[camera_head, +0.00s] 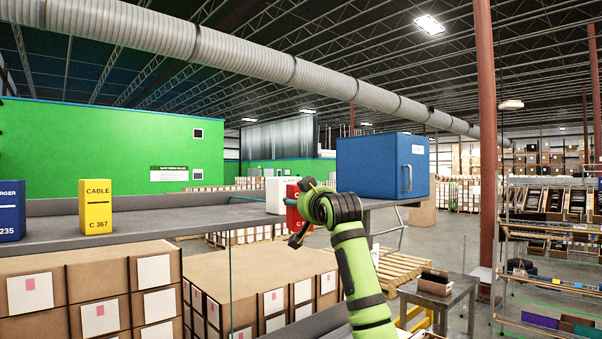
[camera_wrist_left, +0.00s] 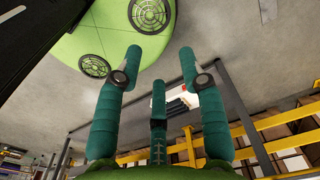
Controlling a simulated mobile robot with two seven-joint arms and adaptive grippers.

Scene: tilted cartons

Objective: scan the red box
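The red box (camera_head: 293,208) stands on the grey shelf in the head view, partly hidden behind my right wrist. My right gripper (camera_head: 298,238) is at the red box, with a dark finger showing low beside it. The wrist hides the rest, so I cannot tell whether it grips the box. My left gripper (camera_wrist_left: 160,68) shows only in the left wrist view. Its teal fingers are spread apart with nothing between them, over the floor. I cannot make out a scanner.
On the shelf (camera_head: 150,222) stand a yellow box (camera_head: 96,207), a dark blue box (camera_head: 11,211), a white box (camera_head: 276,193) and a large blue case (camera_head: 380,167). Stacked cartons (camera_head: 100,295) fill the space below. A small table (camera_head: 445,298) stands at the right. Yellow rails (camera_wrist_left: 285,125) show in the left wrist view.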

